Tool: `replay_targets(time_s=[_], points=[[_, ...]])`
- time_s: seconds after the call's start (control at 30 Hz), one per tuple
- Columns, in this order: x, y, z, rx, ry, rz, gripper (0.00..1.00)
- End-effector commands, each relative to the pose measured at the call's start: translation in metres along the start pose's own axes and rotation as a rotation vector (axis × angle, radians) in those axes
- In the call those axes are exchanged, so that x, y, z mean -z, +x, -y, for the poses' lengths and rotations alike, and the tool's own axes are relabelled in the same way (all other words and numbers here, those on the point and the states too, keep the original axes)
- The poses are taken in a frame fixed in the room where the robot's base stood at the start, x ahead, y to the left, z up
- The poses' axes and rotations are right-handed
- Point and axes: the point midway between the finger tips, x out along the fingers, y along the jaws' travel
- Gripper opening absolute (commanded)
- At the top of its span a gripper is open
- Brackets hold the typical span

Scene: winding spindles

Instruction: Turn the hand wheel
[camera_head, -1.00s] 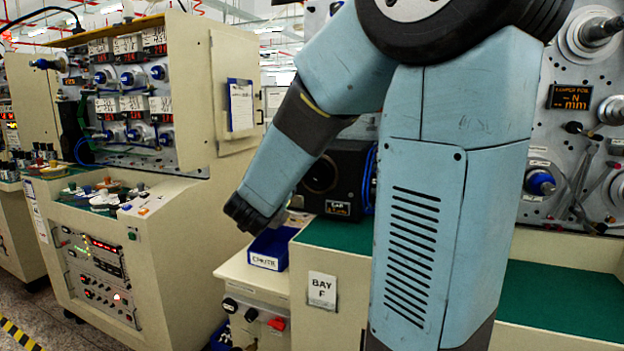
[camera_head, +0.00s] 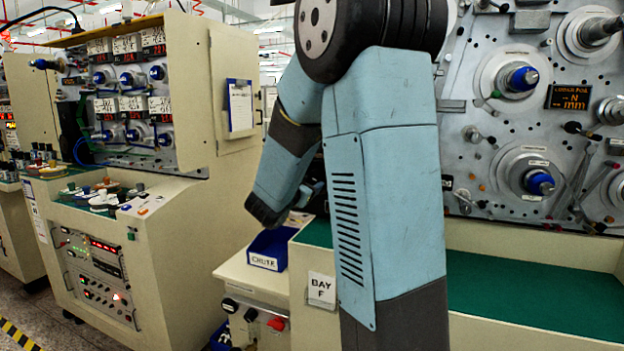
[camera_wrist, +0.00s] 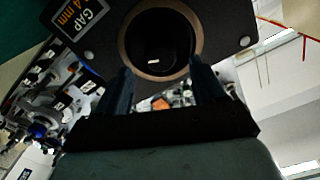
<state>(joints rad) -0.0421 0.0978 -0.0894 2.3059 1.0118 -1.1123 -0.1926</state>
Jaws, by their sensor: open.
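In the wrist view a black box face (camera_wrist: 222,22) fills the top. It has a round opening with a copper-coloured ring (camera_wrist: 126,42) and a dark round part inside (camera_wrist: 160,40) with a small pale mark. I cannot tell whether this dark part is the hand wheel; no wheel shows clearly. My gripper (camera_wrist: 163,82) is open and empty, its two dark fingers reaching toward the box on either side of the ring's lower edge. Contact cannot be told. In the head view my arm hides the box and the gripper's fingertips.
A blue bin marked CHUTE (camera_head: 268,262) stands left of my arm. A GAP display (camera_wrist: 80,18) is on the box face. A green bench top (camera_head: 530,297) lies at right, below a panel with blue-capped spindles (camera_head: 522,78). A cream cabinet (camera_head: 190,270) stands at left.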

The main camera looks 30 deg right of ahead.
Motion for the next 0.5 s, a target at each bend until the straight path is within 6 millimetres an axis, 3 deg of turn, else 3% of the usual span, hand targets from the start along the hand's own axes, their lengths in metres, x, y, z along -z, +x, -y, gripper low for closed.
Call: replay_targets(time_s=[0.2,0.5], points=[[0.0,0.031,0.0,0.0,0.0,-0.001,0.69],[0.0,0.046,0.001,0.002,0.0,0.0,0.69]])
